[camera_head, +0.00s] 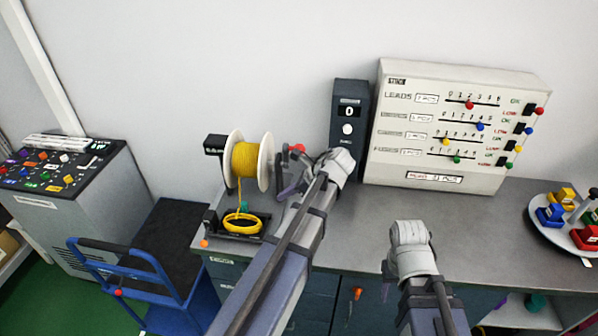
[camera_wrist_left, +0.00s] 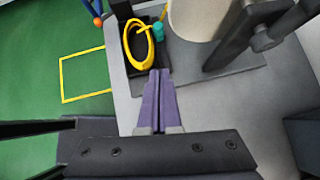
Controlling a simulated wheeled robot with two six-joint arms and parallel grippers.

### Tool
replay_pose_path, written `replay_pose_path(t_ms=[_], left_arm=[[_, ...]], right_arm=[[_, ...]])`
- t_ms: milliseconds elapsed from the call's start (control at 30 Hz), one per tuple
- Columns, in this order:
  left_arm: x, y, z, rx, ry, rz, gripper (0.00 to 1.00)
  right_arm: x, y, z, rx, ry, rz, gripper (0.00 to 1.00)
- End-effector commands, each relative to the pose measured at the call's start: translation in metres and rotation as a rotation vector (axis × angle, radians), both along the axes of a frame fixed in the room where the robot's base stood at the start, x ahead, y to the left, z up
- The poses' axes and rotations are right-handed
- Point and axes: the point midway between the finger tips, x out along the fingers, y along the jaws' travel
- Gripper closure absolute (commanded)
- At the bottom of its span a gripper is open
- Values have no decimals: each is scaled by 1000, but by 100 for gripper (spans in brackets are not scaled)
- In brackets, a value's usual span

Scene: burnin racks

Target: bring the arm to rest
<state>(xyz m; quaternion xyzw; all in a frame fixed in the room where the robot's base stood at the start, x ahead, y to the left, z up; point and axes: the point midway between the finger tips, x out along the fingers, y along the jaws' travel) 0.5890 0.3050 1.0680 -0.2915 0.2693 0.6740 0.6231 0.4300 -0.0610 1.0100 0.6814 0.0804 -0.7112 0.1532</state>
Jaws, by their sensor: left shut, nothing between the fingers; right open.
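My left gripper (camera_head: 288,190) hangs over the grey bench, just right of the yellow wire spool, partly hidden by my own wrist. In the left wrist view its purple fingers (camera_wrist_left: 157,100) are together with nothing between them. They point toward a yellow wire coil (camera_wrist_left: 140,45) and are apart from it. My right arm reaches over the bench's front edge. Its gripper (camera_head: 386,291) points down there, mostly hidden behind my wrist and forearm, with only a sliver of purple finger showing; it is open.
The wire spool (camera_head: 248,162) stands on the bench (camera_head: 365,215) above a yellow coil (camera_head: 242,222) in a black tray. A slider panel (camera_head: 455,125) and dark display unit (camera_head: 348,122) stand behind. A round plate (camera_head: 548,228) holds coloured blocks at right. A blue cart (camera_head: 150,255) is left.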

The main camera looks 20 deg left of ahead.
Motion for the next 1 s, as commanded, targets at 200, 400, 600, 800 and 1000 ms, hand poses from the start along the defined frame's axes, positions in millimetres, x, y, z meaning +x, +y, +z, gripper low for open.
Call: replay_pose_path(t_ms=[200,400,600,800,1000], left_arm=[[-4,-7,-3,-15,-23,16,100],[-38,-72,-27,-160,-230,216,100],[-92,-159,-52,-366,-432,578,100],[-137,-218,-64,-484,-506,896,100],[-158,-243,-67,-519,-520,1055,100]], right_arm=[[0,0,-1,0,0,0,50],[0,0,-3,0,0,0,50],[0,0,-6,0,0,0,50],[0,0,-8,0,0,0,50],[0,0,-9,0,0,0,50]])
